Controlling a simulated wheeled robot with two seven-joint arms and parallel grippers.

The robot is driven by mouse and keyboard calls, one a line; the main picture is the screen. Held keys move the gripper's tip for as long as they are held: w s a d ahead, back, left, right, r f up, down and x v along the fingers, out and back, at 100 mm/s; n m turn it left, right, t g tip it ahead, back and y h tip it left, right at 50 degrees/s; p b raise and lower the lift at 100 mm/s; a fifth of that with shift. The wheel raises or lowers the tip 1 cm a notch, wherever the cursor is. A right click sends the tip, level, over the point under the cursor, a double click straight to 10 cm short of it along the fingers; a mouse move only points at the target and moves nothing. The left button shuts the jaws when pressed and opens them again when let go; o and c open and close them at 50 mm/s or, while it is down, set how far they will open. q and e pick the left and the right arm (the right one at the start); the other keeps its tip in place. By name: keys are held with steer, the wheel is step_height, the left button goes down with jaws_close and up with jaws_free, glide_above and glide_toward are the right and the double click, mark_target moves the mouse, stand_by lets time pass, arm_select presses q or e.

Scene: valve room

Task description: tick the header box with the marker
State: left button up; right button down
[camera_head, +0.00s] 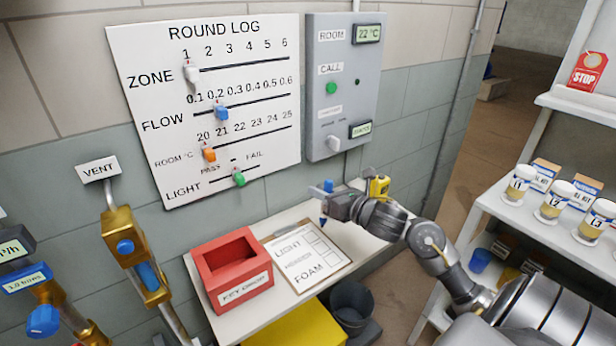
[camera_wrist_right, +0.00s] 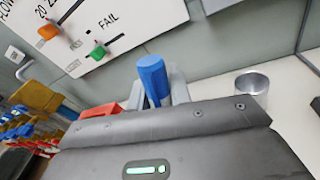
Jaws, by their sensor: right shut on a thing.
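My right gripper (camera_head: 325,197) is shut on a blue marker (camera_head: 328,186), above the shelf near the clipboard's upper right. The marker's blue end (camera_wrist_right: 152,77) stands up between the fingers in the right wrist view. A clipboard (camera_head: 307,257) with a white sheet lies on the white shelf, with lines reading LIGHT, HEADER and FOAM. A column of boxes runs along the sheet's right side. The header box (camera_head: 319,251) is in the middle row; I cannot make out any mark in it. My left gripper is not in view.
A red key-drop box (camera_head: 231,270) stands left of the clipboard on the white shelf (camera_head: 285,218). A yellow object (camera_head: 379,186) is behind my right wrist. A metal cup (camera_wrist_right: 251,84) shows in the wrist view. The Round Log board (camera_head: 210,100) and control panel (camera_head: 345,85) hang behind.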

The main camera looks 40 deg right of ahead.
arm_select(q)
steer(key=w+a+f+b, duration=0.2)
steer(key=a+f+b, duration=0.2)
steer(key=b, duration=0.1)
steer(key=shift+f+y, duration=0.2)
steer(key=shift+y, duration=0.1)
arm_select(e)
step_height(320, 180, down, 7)
steer(key=shift+w+d+f, duration=0.15)
steer(key=shift+d, duration=0.1)
arm_select(q)
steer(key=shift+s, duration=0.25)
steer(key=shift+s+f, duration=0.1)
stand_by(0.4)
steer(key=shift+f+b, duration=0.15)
steer(key=shift+b, duration=0.15)
arm_select(e)
steer(key=shift+f, duration=0.2)
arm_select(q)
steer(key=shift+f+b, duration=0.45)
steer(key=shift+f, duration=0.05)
arm_select(e)
steer(key=shift+f, duration=0.4)
